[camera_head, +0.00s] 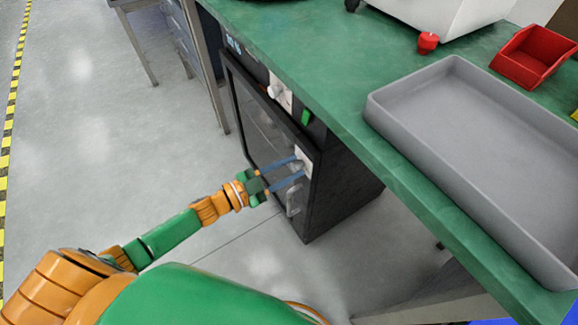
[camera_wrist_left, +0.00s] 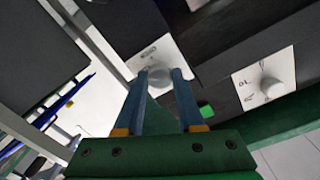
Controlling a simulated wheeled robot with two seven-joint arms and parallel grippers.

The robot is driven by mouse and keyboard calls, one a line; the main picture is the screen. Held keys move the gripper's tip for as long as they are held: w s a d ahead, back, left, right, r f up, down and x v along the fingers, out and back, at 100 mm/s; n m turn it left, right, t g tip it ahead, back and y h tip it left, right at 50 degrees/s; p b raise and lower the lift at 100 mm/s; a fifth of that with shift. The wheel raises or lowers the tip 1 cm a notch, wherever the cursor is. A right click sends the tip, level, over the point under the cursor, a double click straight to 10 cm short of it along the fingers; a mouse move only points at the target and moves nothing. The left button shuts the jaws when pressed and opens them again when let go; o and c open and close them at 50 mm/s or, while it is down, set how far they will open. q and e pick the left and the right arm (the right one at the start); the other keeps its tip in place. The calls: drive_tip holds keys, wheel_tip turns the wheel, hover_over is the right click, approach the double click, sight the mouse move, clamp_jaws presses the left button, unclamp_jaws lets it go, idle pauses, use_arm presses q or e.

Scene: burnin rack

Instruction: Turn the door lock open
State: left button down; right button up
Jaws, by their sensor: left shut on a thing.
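The door lock is a round grey knob (camera_wrist_left: 158,76) on a white plate (camera_head: 305,161) at the right edge of the black cabinet's door (camera_head: 267,137). The plate also shows in the left wrist view (camera_wrist_left: 147,56). The door looks shut. My left gripper (camera_head: 298,166) reaches the plate with its two blue fingers. In the left wrist view the fingertips of my left gripper (camera_wrist_left: 161,78) are on either side of the knob, shut on it. The knob's marking is partly hidden. My right gripper is not in view.
A second white panel with a dial (camera_wrist_left: 265,84) is on the cabinet, above the door. A green switch (camera_head: 306,117) is near it. The green bench (camera_head: 345,128) overhangs the cabinet, with a grey tray (camera_head: 470,150) and a red bin (camera_head: 534,55) on top. The floor at left is clear.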

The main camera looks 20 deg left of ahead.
use_arm(q)
drive_tip(key=m, duration=0.8)
drive_tip(key=shift+m+y, duration=0.3)
drive_tip(key=shift+m, duration=0.6)
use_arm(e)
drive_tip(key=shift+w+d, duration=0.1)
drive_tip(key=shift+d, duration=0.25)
use_arm(q)
drive_tip(key=shift+s+m, duration=0.1)
drive_tip(key=shift+m, duration=0.2)
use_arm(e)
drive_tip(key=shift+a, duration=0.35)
use_arm(q)
drive_tip(key=c, duration=0.6)
unclamp_jaws()
drive_tip(key=shift+o, duration=0.4)
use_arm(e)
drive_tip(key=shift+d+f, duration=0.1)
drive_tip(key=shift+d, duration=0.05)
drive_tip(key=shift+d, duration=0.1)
